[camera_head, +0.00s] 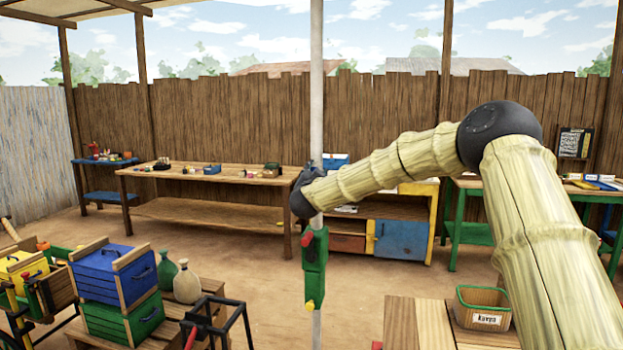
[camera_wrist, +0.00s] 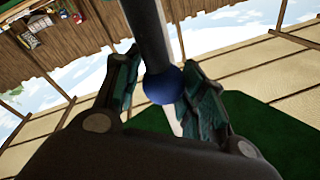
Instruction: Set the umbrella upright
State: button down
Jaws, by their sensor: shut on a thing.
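A white pole (camera_head: 316,90) stands upright in the head view, running from the top edge to the bottom edge. I take it for the umbrella's pole; no canopy shows there. A green block (camera_head: 315,262) with a red and a yellow knob sits on it below my gripper (camera_head: 306,186). In the wrist view my gripper (camera_wrist: 160,76) is shut on a pole, grey in its upper part (camera_wrist: 150,36), with a blue ball (camera_wrist: 166,86) between the fingers. A dark green surface (camera_wrist: 265,132) lies behind the right finger; I cannot tell if it is the canopy.
A wooden workbench (camera_head: 220,177) stands at the back. A cabinet with a blue door (camera_head: 401,241) is right of the pole. Blue and green crates (camera_head: 116,272) and jugs (camera_head: 187,283) stand at lower left. A green-rimmed basket (camera_head: 482,303) sits on a table at lower right.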

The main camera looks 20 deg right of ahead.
jog(key=shift+a+f, duration=0.1)
jog(key=shift+a, duration=0.1)
jog(key=c, duration=1.2)
grip_release()
jog(key=o, duration=0.4)
jog(key=shift+w+a, duration=0.2)
jog(key=shift+s+d, duration=0.2)
jog(key=shift+d, duration=0.2)
jog(key=shift+s+a, duration=0.35)
jog(key=v, duration=1.1)
